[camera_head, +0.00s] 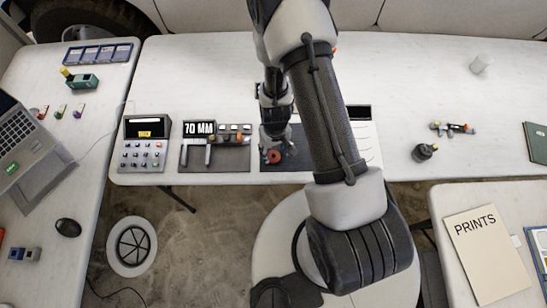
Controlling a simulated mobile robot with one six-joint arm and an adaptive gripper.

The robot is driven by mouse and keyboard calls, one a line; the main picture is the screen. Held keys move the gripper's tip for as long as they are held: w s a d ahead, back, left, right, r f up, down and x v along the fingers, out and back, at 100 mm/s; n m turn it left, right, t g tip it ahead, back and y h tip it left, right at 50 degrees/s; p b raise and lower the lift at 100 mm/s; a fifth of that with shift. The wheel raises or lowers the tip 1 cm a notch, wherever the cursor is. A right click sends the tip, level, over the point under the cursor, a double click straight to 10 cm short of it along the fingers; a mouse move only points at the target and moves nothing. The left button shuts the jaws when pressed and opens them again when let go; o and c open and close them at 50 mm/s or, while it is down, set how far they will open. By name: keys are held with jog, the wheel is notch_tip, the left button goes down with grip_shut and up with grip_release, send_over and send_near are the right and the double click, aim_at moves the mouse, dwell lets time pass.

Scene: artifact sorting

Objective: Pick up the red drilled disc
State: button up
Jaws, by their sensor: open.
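The red drilled disc (274,156) lies on a dark mat (295,160) near the front edge of the middle table. A small dark spot shows at its centre. My gripper (274,138) points down just above and behind the disc, close to it in the picture. Its fingers are small and dark here, and they stand open. I cannot tell whether they touch the disc. My arm hides the right part of the mat and what lies behind it.
Left of the mat are a caliper board marked 70 MM (215,155) and a keypad device (144,150). At right are a white cup (481,64), a dark round pot (424,152) and a PRINTS folder (487,255). The back of the middle table is mostly clear.

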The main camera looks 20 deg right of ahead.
aim_at(275, 158)
notch_tip(275, 158, down, 4)
jog(key=b, duration=0.4)
jog(key=shift+s, duration=0.15)
jog(key=shift+c, duration=0.5)
jog(key=c, duration=0.7)
jog(key=shift+r, duration=0.15)
